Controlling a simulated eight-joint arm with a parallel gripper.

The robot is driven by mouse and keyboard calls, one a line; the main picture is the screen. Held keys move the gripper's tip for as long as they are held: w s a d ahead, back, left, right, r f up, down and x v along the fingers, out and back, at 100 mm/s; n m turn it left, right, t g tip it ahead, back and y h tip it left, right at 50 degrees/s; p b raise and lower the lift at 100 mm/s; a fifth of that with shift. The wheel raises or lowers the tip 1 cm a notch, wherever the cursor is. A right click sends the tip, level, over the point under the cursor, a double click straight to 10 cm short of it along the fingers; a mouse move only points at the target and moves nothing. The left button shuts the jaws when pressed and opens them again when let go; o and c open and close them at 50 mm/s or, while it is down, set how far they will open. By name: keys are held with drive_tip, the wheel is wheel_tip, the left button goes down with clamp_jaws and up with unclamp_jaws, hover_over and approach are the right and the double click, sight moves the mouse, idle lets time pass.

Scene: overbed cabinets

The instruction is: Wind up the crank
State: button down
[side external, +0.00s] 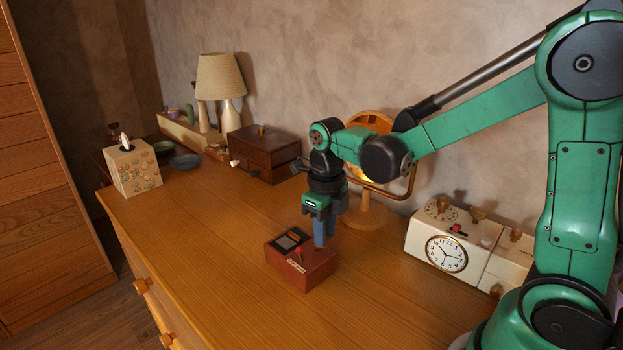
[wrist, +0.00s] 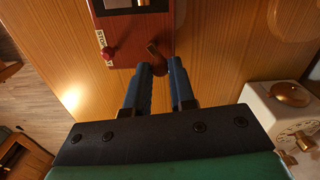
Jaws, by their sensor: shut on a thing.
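A small red-brown box (side external: 305,270) with a dark panel on top, a red knob and a white label stands on the wooden dresser top. In the wrist view the box (wrist: 125,28) is at the top, cut off by the frame edge. Its brown crank (wrist: 153,47) sticks out towards my fingers. My gripper (side external: 320,243) points down at the right part of the box. In the wrist view my gripper's (wrist: 160,66) two blue fingers are on either side of the crank's end, shut on it. In the side view the fingers hide the crank.
A cream clock unit (side external: 446,251) stands at right, near my base. A round wooden lamp (side external: 368,208) stands behind my gripper. A brown drawer box (side external: 264,152), a table lamp (side external: 221,80) and a tissue box (side external: 133,168) are further back. The dresser top left of the red box is clear.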

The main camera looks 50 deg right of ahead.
idle(0.4)
drive_tip(key=c, duration=1)
unclamp_jaws()
drive_tip(key=shift+r, duration=0.1)
drive_tip(key=shift+r, duration=2.75)
